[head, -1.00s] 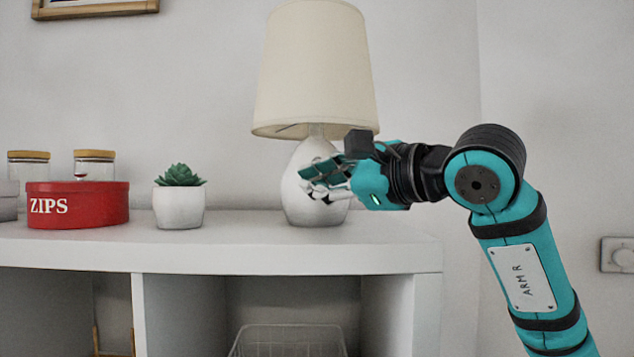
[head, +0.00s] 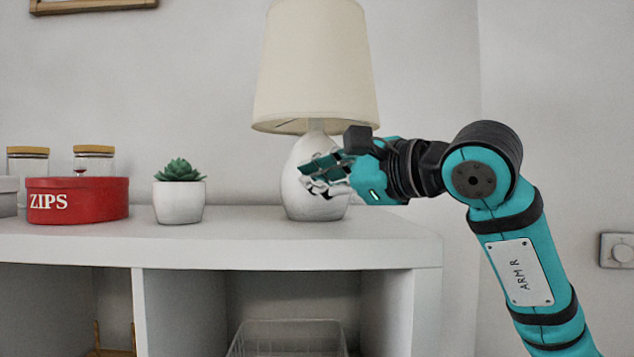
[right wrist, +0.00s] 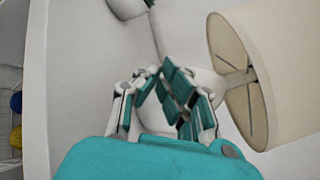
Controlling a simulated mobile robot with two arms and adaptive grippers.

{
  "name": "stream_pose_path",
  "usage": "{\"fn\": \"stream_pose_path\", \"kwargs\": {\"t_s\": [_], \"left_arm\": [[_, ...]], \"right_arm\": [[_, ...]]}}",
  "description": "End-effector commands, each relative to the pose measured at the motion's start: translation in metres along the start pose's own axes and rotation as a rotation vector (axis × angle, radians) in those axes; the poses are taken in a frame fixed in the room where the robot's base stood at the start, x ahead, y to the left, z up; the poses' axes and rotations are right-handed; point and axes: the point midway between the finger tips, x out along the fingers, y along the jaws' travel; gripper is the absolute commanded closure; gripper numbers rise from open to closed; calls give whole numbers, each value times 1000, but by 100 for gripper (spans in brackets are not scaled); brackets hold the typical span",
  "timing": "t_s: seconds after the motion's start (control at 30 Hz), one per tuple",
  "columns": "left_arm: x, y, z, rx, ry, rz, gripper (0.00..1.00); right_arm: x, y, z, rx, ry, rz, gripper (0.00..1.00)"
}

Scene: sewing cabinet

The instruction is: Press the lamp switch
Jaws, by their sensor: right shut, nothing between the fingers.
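The lamp has a cream shade (head: 315,65) and a white rounded base (head: 312,205), and stands upright on the cabinet top. My right gripper (head: 312,176) comes in from the right, its fingers in front of the base at mid height. In the right wrist view the gripper (right wrist: 163,82) is shut and empty, with the lampshade (right wrist: 285,60) to its right. The fingers cover part of the base, and I cannot tell whether they touch it. The lamp switch cannot be made out in either view. My left gripper is not in view.
The white cabinet top (head: 250,243) also holds a potted succulent (head: 178,203), a red ZIPS tin (head: 95,200) and jars (head: 93,160) to the left. A wire basket (head: 285,340) sits in the compartment below.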

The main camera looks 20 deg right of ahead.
Motion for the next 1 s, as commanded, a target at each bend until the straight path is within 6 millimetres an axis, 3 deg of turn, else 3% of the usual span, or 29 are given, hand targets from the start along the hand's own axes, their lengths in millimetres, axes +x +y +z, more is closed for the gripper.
{"fn": "stream_pose_path", "kwargs": {"t_s": [1.0], "left_arm": [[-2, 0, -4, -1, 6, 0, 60]], "right_arm": [[6, -4, -4, 0, 0, 0, 100]]}}
